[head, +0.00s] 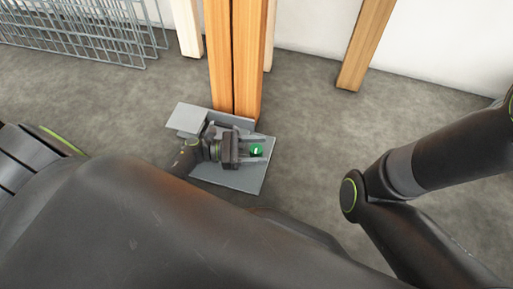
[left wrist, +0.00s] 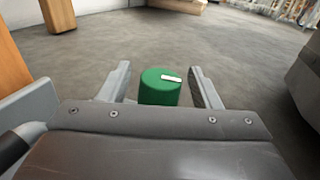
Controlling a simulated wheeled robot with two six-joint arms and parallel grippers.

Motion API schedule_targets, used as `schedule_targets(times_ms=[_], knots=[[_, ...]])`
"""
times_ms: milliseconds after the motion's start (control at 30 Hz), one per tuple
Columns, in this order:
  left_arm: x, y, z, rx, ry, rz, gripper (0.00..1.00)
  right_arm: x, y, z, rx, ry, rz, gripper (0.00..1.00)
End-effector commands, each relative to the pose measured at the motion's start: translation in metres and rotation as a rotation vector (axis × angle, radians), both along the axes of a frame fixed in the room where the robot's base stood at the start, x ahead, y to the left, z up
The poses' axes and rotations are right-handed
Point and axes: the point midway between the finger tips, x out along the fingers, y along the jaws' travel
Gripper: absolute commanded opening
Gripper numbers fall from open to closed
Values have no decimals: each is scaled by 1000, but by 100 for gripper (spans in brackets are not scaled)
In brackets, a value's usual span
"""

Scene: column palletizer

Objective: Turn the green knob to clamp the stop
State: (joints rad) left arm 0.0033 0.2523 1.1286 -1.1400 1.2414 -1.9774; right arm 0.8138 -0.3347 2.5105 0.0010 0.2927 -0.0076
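The green knob (head: 256,150) stands on a grey base plate (head: 246,181) at the foot of the wooden column (head: 235,60). In the left wrist view the knob (left wrist: 159,90) is a green cylinder with a white mark on its top. My left gripper (head: 255,148) is open, with one finger on each side of the knob. In the left wrist view a gap shows between the knob and both fingers. The stop cannot be made out for certain; grey blocks (head: 186,118) sit on the plate beside the column. My right gripper is out of view.
A wire mesh rack (head: 75,30) stands at the upper left. Other wooden posts (head: 366,45) stand near the white wall (head: 440,50). The grey floor right of the plate is clear up to my right arm.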

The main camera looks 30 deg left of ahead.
Motion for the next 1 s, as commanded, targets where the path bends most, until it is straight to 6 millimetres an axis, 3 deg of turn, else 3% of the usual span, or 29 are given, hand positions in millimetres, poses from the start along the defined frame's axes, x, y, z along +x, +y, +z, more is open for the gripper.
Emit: schedule_targets(times_ms=[233,700,1000], knots=[[-5,9,1,3,1,0,57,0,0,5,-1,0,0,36],[-47,90,1,2,2,1,57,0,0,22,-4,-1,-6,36],[-56,107,0,0,0,1,57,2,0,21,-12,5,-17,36]])
